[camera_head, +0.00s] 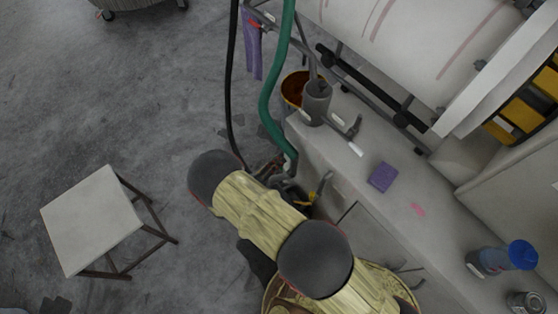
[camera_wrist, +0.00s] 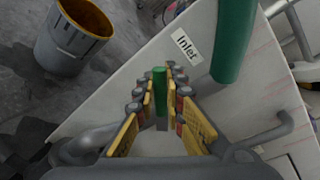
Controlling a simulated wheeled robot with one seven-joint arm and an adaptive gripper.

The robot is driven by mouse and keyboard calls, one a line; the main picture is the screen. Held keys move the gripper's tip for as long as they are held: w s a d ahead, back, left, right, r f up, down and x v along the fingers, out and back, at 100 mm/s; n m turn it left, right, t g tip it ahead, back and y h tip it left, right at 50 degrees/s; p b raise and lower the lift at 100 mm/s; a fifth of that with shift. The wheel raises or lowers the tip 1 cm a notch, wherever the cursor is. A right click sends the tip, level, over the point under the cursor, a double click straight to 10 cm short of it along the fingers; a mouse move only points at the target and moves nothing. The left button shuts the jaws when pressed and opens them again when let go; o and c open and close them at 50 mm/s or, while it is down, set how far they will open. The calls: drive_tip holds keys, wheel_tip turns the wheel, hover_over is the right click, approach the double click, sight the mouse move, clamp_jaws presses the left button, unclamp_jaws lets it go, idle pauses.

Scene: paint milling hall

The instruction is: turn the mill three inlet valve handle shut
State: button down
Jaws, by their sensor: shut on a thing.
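The green inlet valve handle (camera_wrist: 160,80) stands between my gripper's fingers in the wrist view. My gripper (camera_wrist: 161,92) is shut on it, with a finger on each side. A white label reading "Inlet" (camera_wrist: 186,44) is on the pale surface just beyond the fingertips. In the head view my gripper (camera_head: 306,197) is low beside the pale bench, partly hidden behind my arm. The handle cannot be made out there.
A green hose (camera_head: 270,105) hangs down near my gripper, with a black cable beside it. The bench (camera_head: 345,150) carries a purple block (camera_head: 383,177) and a blue-capped bottle (camera_head: 505,258). A bucket (camera_wrist: 68,42) and a stool (camera_head: 92,220) stand on the floor. Open floor lies left.

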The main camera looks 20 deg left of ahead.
drive_tip(key=shift+w+a+f+n+g+h+b, duration=0.1)
drive_tip(key=shift+a+f+n+g+h+b, duration=0.15)
drive_tip(key=shift+f+n, duration=0.6)
drive_tip(key=shift+w+a+f+n+g+h+b, duration=0.15)
drive_tip(key=shift+a+f+n+h, duration=0.25)
drive_tip(key=shift+n, duration=0.9)
drive_tip(key=shift+w+a+f+n+g+h+b, duration=0.1)
drive_tip(key=shift+f+n+g+h+b, duration=0.1)
drive_tip(key=shift+f+n, duration=0.7)
drive_tip(key=shift+r+n, duration=0.1)
drive_tip(key=shift+n, duration=0.15)
drive_tip(key=c, duration=1.9)
unclamp_jaws()
drive_tip(key=shift+v, duration=3.75)
